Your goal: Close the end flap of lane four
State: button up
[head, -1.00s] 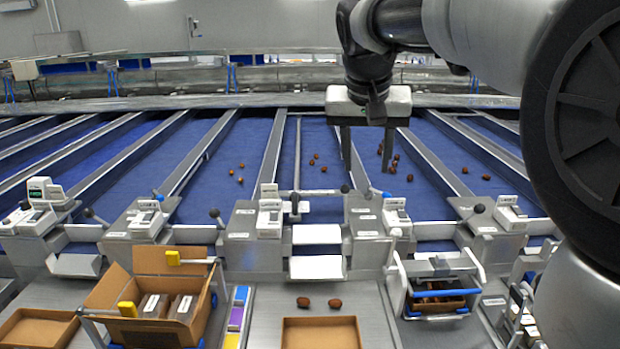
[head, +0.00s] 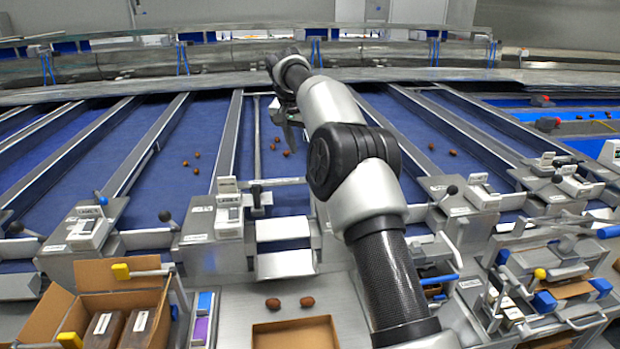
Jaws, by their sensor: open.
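I cannot read which lane is number four. At the end of the middle lane, a pale metal flap (head: 285,264) hangs tilted down toward me, below another pale plate (head: 283,228). A ball-ended lever (head: 258,195) stands at the left of this lane end. Two dates (head: 290,303) lie on the steel below the flap, just behind an open cardboard box (head: 296,333). My gripper (head: 290,132) is open, over the blue belt of the middle lane, well beyond the flap and apart from it. My arm hides part of the gripper and the right side of this lane end.
Grey lane dividers (head: 228,140) run away from me between blue belts. Several dates (head: 285,153) lie on the belts. An open carton (head: 110,300) with packs stands at left. Label units (head: 229,207) and black-knobbed levers rise along the lane ends. A clamp station (head: 560,270) is at right.

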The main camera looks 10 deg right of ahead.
jog(key=p+x, duration=0.1)
jog(key=x, duration=1.2)
jog(key=shift+d+f, duration=0.1)
grip_shut()
